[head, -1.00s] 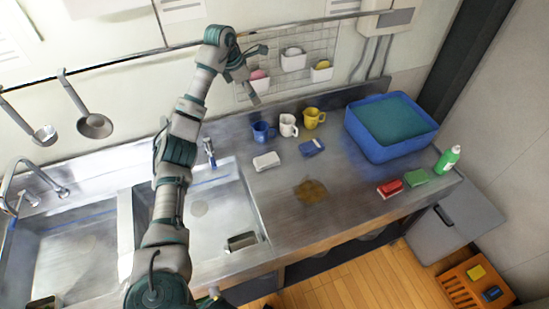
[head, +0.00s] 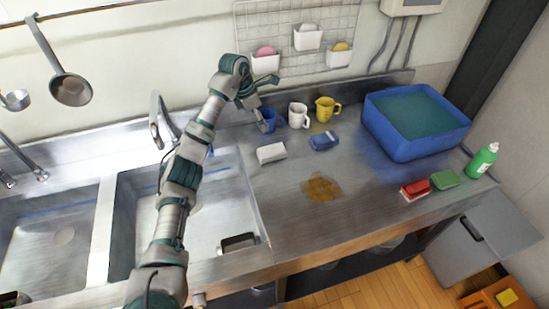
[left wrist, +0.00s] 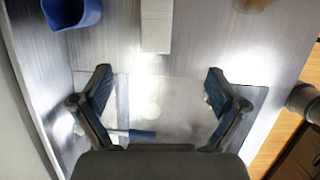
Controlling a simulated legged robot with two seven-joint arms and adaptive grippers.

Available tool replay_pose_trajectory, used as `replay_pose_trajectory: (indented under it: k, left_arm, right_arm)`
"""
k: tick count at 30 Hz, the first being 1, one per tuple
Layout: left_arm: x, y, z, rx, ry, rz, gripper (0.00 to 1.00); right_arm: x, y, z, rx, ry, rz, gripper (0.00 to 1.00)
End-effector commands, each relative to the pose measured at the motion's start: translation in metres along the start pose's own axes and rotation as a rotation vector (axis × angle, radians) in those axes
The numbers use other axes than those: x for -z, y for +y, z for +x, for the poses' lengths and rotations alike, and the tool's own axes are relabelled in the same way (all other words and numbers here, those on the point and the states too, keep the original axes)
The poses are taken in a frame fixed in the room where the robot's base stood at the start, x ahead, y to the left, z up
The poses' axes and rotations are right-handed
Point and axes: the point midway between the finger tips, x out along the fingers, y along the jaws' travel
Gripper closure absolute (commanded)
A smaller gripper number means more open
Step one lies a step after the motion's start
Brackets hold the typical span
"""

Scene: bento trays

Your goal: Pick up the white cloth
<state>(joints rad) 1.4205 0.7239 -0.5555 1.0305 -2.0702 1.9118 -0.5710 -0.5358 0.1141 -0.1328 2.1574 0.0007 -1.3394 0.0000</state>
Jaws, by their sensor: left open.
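The white cloth (head: 271,153) is a small folded block lying on the steel counter, just right of the sink. It also shows in the left wrist view (left wrist: 156,26), at the top centre, beyond my fingers. My left gripper (head: 268,103) is above the counter by the blue mug, higher in the picture than the cloth. In the left wrist view my left gripper (left wrist: 158,79) is open and empty, its fingers wide apart, with the cloth lined up between them but apart from them. My right gripper is not in view.
A blue mug (head: 272,121), white mug (head: 298,115) and yellow mug (head: 325,108) stand behind the cloth. A blue cloth (head: 324,142) lies to its right. A brown stain (head: 322,188) is in front. The sink edge (head: 252,200) is close on the left.

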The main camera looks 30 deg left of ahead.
Motion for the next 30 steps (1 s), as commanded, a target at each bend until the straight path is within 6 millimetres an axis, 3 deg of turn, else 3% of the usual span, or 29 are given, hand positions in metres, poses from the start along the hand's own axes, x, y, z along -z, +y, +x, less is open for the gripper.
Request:
replay_pose_trajectory:
  k: [13,25,30]
  left_arm:
    - [0.001,-0.001,0.097,0.005,0.002,0.001,0.03]
    - [0.006,0.004,0.14,0.004,0.001,-0.002,0.03]
    - [0.009,0.008,0.165,0.004,0.0,0.0,0.03]
  right_arm:
    - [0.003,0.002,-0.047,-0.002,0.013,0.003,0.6]
    - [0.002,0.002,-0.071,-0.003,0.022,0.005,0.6]
    - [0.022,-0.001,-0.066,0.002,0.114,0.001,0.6]
